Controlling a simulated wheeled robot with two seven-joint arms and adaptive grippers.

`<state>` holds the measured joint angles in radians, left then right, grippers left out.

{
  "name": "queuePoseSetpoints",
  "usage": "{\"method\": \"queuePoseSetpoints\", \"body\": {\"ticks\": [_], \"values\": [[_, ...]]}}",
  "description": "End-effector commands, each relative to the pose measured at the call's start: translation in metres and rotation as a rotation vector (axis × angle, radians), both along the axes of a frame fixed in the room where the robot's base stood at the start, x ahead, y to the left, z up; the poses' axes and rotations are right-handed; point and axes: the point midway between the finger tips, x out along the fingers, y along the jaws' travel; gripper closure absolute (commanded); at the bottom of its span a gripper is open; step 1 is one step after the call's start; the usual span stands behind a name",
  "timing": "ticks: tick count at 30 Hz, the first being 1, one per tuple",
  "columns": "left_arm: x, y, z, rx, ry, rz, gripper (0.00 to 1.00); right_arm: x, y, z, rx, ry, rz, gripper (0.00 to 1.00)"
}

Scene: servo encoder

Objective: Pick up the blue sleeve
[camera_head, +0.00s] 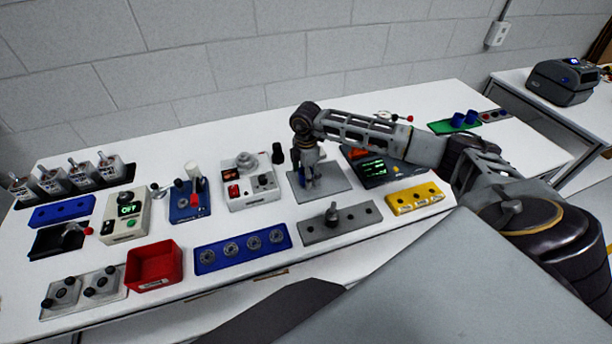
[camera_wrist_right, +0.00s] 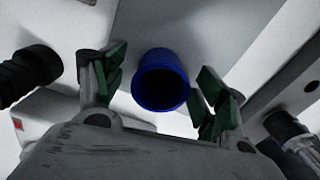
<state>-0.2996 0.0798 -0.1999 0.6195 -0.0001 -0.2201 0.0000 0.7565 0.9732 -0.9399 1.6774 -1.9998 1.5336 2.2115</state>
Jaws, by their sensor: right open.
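In the right wrist view the blue sleeve (camera_wrist_right: 161,82) stands between the fingers of my right gripper (camera_wrist_right: 158,92), its round open top facing the camera. Gaps show on both sides of it, and the green-padded fingers are open. In the head view my right gripper (camera_head: 307,172) points down over the grey plate (camera_head: 335,183) near the table's middle. The blue sleeve there is mostly hidden by the fingers. My left gripper is not in view.
A white device with a knob (camera_head: 250,183) stands left of the grey plate, and a dark board (camera_head: 372,166) lies to its right. A grey bar with a knob (camera_head: 354,222) lies in front. Two more blue sleeves (camera_head: 464,118) stand on a green tray (camera_head: 440,127) at far right.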

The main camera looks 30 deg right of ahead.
Motion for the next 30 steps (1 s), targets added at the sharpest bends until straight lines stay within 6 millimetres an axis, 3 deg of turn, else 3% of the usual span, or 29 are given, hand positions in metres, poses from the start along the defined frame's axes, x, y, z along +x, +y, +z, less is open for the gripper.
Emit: {"method": "queuePoseSetpoints", "body": {"ticks": [11, 20, 30], "values": [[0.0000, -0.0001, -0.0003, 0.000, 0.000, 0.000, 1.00, -0.0002, 0.0002, -0.0001, 0.000, 0.001, 0.001, 0.29], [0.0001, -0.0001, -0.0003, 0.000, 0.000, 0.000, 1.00, -0.0002, 0.0001, 0.0000, 0.000, 0.001, 0.001, 0.68], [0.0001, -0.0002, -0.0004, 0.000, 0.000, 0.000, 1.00, 0.0000, 0.0001, 0.0009, 0.000, 0.000, 0.001, 0.68]]}}
